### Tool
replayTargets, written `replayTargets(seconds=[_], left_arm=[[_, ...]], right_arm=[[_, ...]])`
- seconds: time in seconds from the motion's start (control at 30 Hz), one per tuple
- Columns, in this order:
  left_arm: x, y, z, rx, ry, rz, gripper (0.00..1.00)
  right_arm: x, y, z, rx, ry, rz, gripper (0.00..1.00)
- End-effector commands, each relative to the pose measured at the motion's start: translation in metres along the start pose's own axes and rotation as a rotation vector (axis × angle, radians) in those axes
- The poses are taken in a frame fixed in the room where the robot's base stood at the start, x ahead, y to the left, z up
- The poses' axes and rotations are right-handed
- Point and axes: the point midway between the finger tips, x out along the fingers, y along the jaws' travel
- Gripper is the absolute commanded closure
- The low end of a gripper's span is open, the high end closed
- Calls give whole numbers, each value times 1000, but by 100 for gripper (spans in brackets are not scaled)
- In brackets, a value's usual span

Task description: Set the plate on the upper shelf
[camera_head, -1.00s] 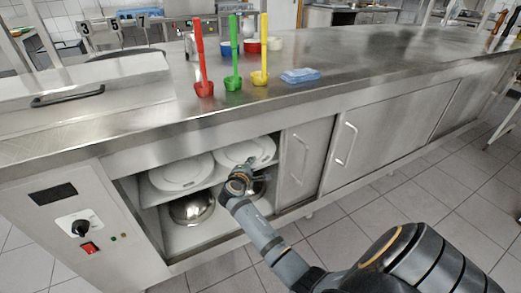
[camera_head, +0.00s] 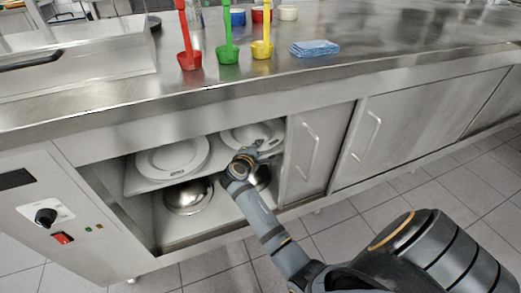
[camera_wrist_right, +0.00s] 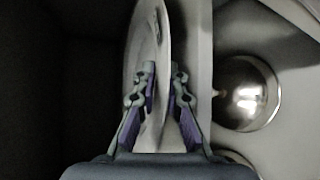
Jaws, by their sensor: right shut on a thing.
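The open cabinet under the counter has an upper shelf (camera_head: 141,185). A white plate (camera_head: 250,134) is at the right part of this shelf level, roughly level, inside the opening. My right gripper (camera_head: 266,151) reaches in from the front and is shut on the near rim of this plate. In the right wrist view the plate (camera_wrist_right: 146,45) is seen nearly edge-on between the fingers (camera_wrist_right: 161,88), close beside the pale shelf board (camera_wrist_right: 199,45). I cannot tell whether the plate touches the shelf. My left gripper is not in view.
Another white plate (camera_head: 172,158) lies on the shelf to the left. A shiny metal bowl (camera_head: 188,197) stands below, with a second partly hidden behind my arm. A sliding door (camera_head: 306,150) bounds the opening at right. Ladles and a blue cloth (camera_head: 314,48) are on the counter.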

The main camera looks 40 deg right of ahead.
Motion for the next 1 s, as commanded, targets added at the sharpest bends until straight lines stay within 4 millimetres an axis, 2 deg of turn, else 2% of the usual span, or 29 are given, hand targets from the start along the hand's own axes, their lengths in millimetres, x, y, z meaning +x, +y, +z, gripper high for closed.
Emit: replayTargets(seconds=[0.23, 0.77, 0.8, 0.83, 1.0], left_arm=[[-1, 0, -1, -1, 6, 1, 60], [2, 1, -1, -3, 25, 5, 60], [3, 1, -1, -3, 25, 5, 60], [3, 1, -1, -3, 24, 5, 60], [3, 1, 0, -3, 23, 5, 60]], right_arm=[[-1, 4, 0, 4, 0, 5, 100], [3, -8, -3, 3, -1, 5, 100], [3, -10, -3, 1, 0, 0, 85], [3, -10, -3, 1, 0, 0, 81], [3, -11, -3, 1, 0, -1, 80]])
